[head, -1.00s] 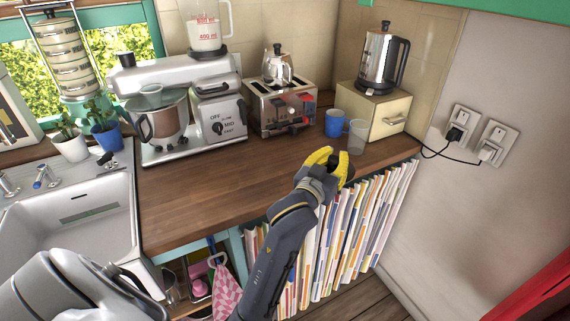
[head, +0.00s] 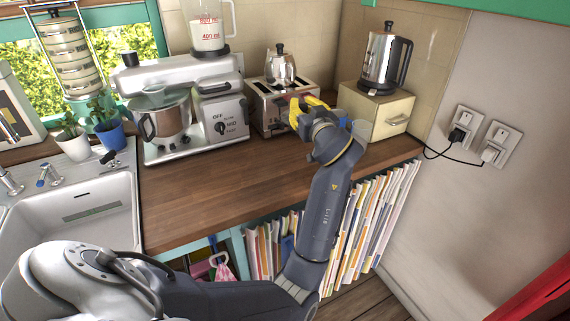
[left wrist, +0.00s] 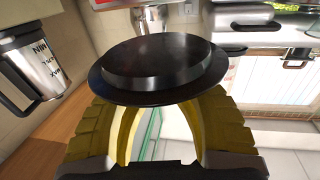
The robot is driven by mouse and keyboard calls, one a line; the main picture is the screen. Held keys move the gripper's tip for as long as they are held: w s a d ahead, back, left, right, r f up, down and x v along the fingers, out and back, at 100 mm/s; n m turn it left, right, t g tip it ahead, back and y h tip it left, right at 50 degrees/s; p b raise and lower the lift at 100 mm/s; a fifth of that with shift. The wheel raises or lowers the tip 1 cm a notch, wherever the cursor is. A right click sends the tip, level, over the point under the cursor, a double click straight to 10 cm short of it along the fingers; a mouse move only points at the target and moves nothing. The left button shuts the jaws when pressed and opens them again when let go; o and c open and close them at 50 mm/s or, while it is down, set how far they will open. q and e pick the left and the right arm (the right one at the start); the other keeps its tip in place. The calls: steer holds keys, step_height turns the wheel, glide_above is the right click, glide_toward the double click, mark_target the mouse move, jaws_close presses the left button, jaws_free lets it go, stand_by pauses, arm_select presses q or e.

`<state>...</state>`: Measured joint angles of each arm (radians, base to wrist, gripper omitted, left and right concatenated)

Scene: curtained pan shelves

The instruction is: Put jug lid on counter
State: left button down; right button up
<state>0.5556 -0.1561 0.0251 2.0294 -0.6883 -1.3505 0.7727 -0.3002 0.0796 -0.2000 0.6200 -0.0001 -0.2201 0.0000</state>
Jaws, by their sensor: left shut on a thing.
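The jug lid (left wrist: 158,62), a dark round disc with a wider rim, is held between the yellow fingers of my left gripper (left wrist: 155,125) in the left wrist view. In the head view my left gripper (head: 306,108) is in front of the toaster, on the far side of the wooden counter (head: 230,195). The lid cannot be made out there. A measuring jug (head: 208,35) with red markings stands at the top; its top is cut off. My right gripper is not in view.
The toaster (head: 268,118) and the silver mixer (head: 200,135) stand at the back. A kettle (head: 383,65) stands on a cream box (head: 375,112). A blue cup (head: 340,113) and clear glass (head: 361,130) are partly hidden by my arm. The counter's front middle is bare.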

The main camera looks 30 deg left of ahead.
arm_select(q)
steer(key=shift+s+a+r+n+g+y, duration=0.1)
steer(key=shift+s+a+n+g+y, duration=0.2)
steer(key=shift+a+n+g+y, duration=0.15)
steer(key=shift+s+a+n+g+y, duration=0.25)
steer(key=shift+a+n+g, duration=0.15)
steer(key=shift+g, duration=0.15)
steer(key=shift+s+a, duration=0.1)
steer(key=shift+g, duration=0.3)
step_height(320, 180, down, 20)
steer(key=shift+r, duration=0.1)
steer(key=c, duration=1.3)
jaws_free()
steer(key=v, duration=0.6)
steer(key=shift+s, duration=0.1)
steer(key=shift+o, duration=1.2)
steer(key=shift+s+d, duration=0.3)
steer(key=shift+d, duration=0.3)
